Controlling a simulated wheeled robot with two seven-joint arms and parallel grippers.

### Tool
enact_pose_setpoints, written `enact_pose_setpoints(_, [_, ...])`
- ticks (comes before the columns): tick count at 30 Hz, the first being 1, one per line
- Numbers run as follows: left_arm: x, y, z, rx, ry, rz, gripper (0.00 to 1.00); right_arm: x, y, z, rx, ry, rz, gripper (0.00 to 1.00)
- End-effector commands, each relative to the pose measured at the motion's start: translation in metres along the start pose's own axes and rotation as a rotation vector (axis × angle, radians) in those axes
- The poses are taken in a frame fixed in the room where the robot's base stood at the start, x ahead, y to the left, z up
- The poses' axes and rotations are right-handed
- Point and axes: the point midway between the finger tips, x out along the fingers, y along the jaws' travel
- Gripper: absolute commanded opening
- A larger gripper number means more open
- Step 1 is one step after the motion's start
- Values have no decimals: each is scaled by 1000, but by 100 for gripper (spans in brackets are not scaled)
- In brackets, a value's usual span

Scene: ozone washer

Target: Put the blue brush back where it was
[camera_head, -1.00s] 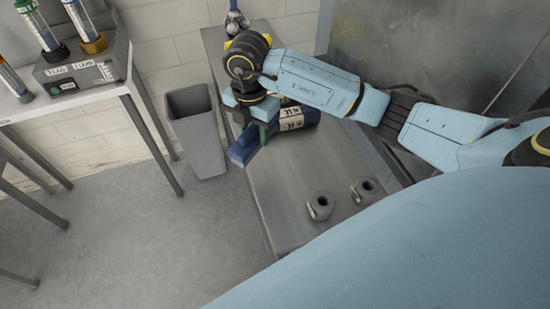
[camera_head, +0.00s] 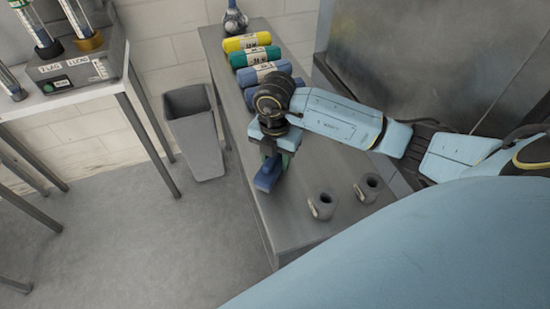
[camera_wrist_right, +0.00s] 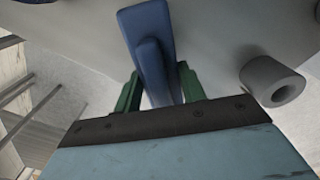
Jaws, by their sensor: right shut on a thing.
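My right gripper (camera_head: 275,155) is shut on the blue brush (camera_head: 267,174), above the left part of the long grey table (camera_head: 258,212). In the right wrist view the green fingers of the gripper (camera_wrist_right: 160,88) stand on either side of the blue brush (camera_wrist_right: 150,38), which extends away between them. Two short grey hollow holders stand on the table to the right, the nearer one (camera_head: 321,206) and the farther one (camera_head: 369,188); both look empty. One holder (camera_wrist_right: 272,82) shows in the wrist view, right of and apart from the brush. My left gripper is out of view.
Yellow (camera_head: 247,42), green (camera_head: 255,57) and blue (camera_head: 263,73) labelled rolls lie across the table's far part, with another blue roll partly behind my wrist. A grey bin (camera_head: 195,135) stands left of the table. A white bench (camera_head: 75,97) with equipment is farther left.

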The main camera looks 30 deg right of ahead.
Motion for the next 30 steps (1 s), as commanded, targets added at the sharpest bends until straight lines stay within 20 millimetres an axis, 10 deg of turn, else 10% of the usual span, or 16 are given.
enact_pose_setpoints(12, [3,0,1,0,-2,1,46,10,0,0,1,-1,2,22])
enact_pose_setpoints(13, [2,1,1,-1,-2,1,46,10,0,0,1,-1,1,44])
enact_pose_setpoints(17, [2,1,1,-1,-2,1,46,9,0,0,1,-1,1,62])
enact_pose_setpoints(30, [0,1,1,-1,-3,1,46,-4,1,1,0,-2,5,62])
